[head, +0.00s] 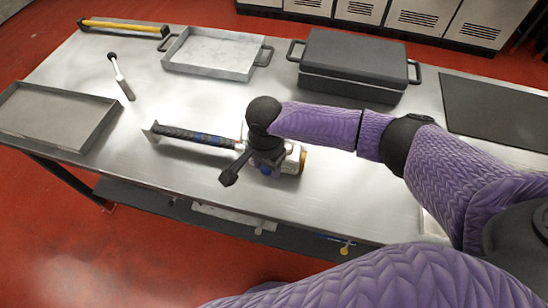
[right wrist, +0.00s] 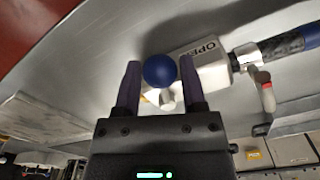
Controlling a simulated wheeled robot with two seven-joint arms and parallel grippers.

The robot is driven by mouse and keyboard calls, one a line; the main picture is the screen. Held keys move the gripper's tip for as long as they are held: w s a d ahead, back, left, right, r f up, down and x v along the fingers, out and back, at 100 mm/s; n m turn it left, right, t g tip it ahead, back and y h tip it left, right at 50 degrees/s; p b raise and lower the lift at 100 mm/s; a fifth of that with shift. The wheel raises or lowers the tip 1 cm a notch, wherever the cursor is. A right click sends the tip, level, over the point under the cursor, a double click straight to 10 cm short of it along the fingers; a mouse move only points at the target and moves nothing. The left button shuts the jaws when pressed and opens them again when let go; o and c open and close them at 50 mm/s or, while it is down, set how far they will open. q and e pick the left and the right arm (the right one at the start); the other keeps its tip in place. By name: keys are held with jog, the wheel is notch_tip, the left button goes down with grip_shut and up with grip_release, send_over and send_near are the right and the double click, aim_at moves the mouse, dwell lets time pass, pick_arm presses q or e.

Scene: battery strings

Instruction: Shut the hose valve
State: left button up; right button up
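The hose valve (head: 291,159) lies on the steel table, a pale body with a brass-coloured end and a dark, blue-marked grip (head: 190,135) running left. In the right wrist view its white body (right wrist: 207,69) carries the word OPEN, and a blue ball knob (right wrist: 160,71) is on the near side. My right gripper (right wrist: 160,80) is over the valve, with its fingers apart on either side of the knob; I cannot tell whether they touch it. In the head view the right gripper (head: 247,172) hides part of the valve. My left gripper is not in view.
A shallow tray (head: 205,70), a dark lidded box (head: 352,58) and a dark flat plate (head: 500,105) line the far side. A grey tray (head: 50,117) is at left, near a small black-and-white tool (head: 121,77). The table's front middle is clear.

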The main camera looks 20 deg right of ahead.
grip_shut()
jog(key=shift+s+d+n+p, duration=0.35)
jog(key=shift+s+n+p, duration=0.05)
jog(key=shift+n+p, duration=0.3)
jog(key=shift+s+d+n+p, duration=0.15)
jog(key=shift+n+p, duration=0.15)
jog(key=shift+s+d+n, duration=0.1)
jog(key=shift+s+n, duration=0.05)
jog(key=shift+n, duration=0.15)
jog(key=shift+s+d+n+p, duration=0.55)
jog(key=shift+d+n+p, duration=0.15)
jog(key=shift+n+p, duration=0.4)
